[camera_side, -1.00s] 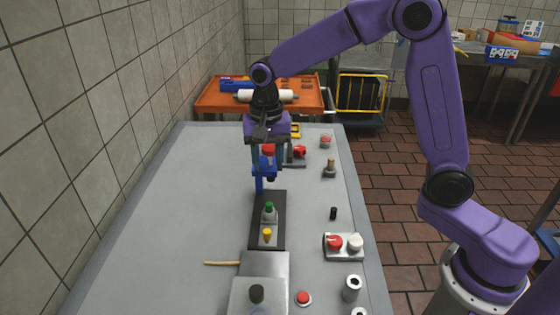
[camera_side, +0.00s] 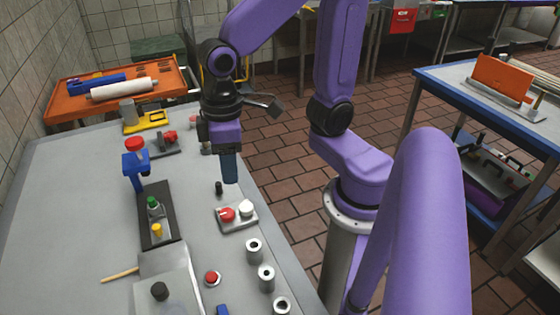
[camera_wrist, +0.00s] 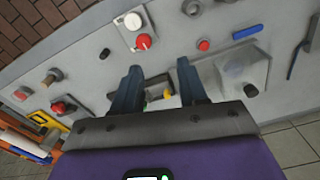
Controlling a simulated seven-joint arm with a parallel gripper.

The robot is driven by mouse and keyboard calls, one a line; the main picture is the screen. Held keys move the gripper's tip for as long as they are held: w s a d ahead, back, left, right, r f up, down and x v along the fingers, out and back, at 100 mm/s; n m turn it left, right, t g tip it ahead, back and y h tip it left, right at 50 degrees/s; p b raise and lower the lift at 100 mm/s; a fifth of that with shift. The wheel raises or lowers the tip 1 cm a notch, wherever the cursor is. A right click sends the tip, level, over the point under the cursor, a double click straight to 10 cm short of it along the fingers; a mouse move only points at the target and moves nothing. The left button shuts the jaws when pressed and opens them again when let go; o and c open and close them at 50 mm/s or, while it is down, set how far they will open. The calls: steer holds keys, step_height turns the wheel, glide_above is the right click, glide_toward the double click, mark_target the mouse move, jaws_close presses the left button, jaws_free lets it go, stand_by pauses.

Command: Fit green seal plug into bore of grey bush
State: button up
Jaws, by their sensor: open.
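A green-topped piece (camera_side: 153,203) stands upright in a grey round body on the dark strip (camera_side: 163,240), beside a yellow-topped piece (camera_side: 157,230). I cannot tell whether the grey body is the bush or part of the piece. Grey hollow cylinders with dark bores, bush-like, stand at the table's right edge: a far one (camera_side: 254,251), a middle one (camera_side: 266,278) and a near one (camera_side: 281,305). My gripper (camera_side: 230,178) is open and empty, above the table's right side, apart from all of these. In the wrist view, the green top (camera_wrist: 152,95) partly shows between the fingers (camera_wrist: 157,85).
A blue stand with a red top (camera_side: 135,160) rises left of my gripper. A box with red and white knobs (camera_side: 237,216) and a small black peg (camera_side: 219,188) lie below it. A red button (camera_side: 211,278) is nearer the front. The table's left side is clear.

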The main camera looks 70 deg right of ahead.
steer(key=s+d+f+n, duration=0.1)
steer(key=s+d+n, duration=0.3)
steer(key=s+n, duration=0.2)
steer(key=s, duration=0.2)
steer(key=shift+s+d, duration=0.3)
